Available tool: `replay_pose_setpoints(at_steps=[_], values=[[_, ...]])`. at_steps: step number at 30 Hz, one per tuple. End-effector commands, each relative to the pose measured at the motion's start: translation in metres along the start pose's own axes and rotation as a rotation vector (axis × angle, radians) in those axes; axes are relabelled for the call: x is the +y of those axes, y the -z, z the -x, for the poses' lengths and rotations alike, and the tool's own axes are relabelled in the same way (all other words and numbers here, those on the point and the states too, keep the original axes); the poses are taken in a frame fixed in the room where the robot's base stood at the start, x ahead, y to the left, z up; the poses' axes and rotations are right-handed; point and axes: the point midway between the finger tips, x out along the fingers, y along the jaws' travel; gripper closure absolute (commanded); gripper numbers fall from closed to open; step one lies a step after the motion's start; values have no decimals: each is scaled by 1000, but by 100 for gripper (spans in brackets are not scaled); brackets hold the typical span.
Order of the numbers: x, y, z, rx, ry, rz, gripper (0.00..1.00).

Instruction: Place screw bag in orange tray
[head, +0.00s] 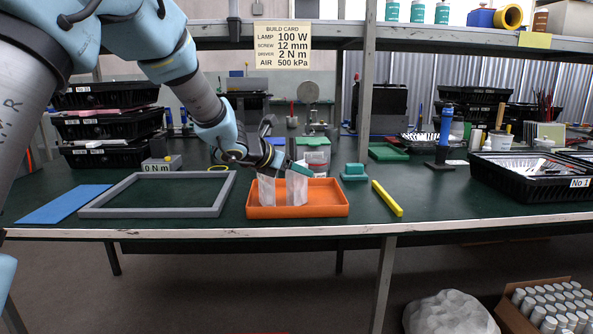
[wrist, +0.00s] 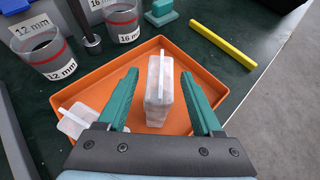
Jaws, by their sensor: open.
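The orange tray (head: 330,208) sits on the green bench and also fills the middle of the wrist view (wrist: 207,68). A pale, translucent screw bag (wrist: 159,95) stands upright in the tray, between my gripper's teal fingers. My gripper (wrist: 160,75) is open, with a visible gap on either side of the bag. A second pale bag (wrist: 76,120) is at the tray's left side, partly hidden by my gripper. In the head view two pale bags, a left one (head: 266,191) and a right one (head: 297,190), show in the tray below my gripper.
Clear cups marked 12 mm (wrist: 42,52) and 16 mm (wrist: 122,22) stand just behind the tray. A teal block (head: 355,173) and a yellow bar (head: 387,199) lie to its right. A grey frame (head: 150,212) lies to its left. Black bins (head: 530,185) stand far right.

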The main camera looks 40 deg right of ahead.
Motion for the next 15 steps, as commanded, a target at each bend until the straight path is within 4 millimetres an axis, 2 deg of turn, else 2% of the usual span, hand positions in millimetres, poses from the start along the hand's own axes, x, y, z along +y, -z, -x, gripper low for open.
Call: replay_pose_setpoints(at_steps=[5, 15], values=[[1, -1, 27, -2, -3, -2, 33], [1, -1, 95, -2, -3, -1, 33]])
